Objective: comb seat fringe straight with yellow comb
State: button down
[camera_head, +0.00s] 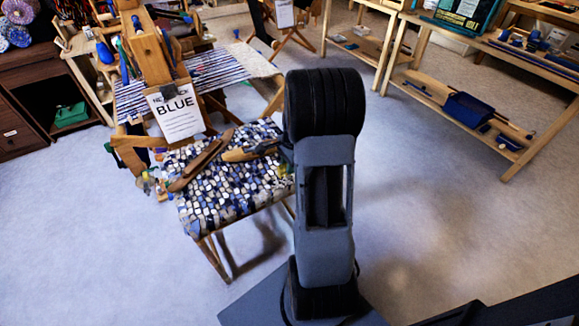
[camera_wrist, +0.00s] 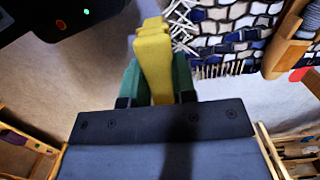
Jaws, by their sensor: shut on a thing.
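My gripper (camera_wrist: 157,75), with green fingers, is shut on the yellow comb (camera_wrist: 153,45) in the wrist view. The comb points up in that view, over bare floor beside the seat. The woven seat (camera_head: 225,190) is blue, white and black in the head view; part of it shows in the wrist view (camera_wrist: 235,25). Loose white fringe strands (camera_wrist: 184,28) stick out from its edge just right of the comb's far end. I cannot tell whether comb and strands touch. A row of short tan fringe ends (camera_wrist: 220,69) hangs along another edge. My arm hides the gripper's end in the head view.
A wooden tool (camera_head: 200,165) lies on the seat; wood also shows in the wrist view (camera_wrist: 290,45). A "BLUE" sign (camera_head: 176,112) hangs on the loom behind. Shelves (camera_head: 470,105) stand at the right. Floor at the front left is clear.

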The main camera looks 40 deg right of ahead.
jog(key=shift+a+r, duration=0.1)
jog(key=shift+f, duration=0.25)
jog(key=shift+w+d+f+b, duration=0.1)
jog(key=shift+w+f+b, duration=0.5)
jog(key=shift+f, duration=0.5)
jog(key=shift+w+d+f+b, duration=0.1)
jog(key=shift+w+f+b, duration=0.55)
jog(key=shift+f, duration=0.4)
jog(key=shift+w+d+f+b, duration=0.1)
jog(key=shift+w+f+b, duration=0.35)
jog(key=shift+w+f, duration=0.5)
jog(key=shift+s+f, duration=0.15)
jog(key=shift+f+b, duration=0.35)
jog(key=shift+f, duration=0.25)
jog(key=shift+s+a, duration=0.1)
jog(key=shift+s, duration=0.05)
jog(key=shift+s+a+p, duration=0.15)
jog(key=shift+s+p, duration=0.05)
jog(key=shift+s, duration=0.75)
jog(key=shift+s+a+p, duration=0.1)
jog(key=shift+s+p, duration=0.1)
jog(key=shift+s, duration=0.75)
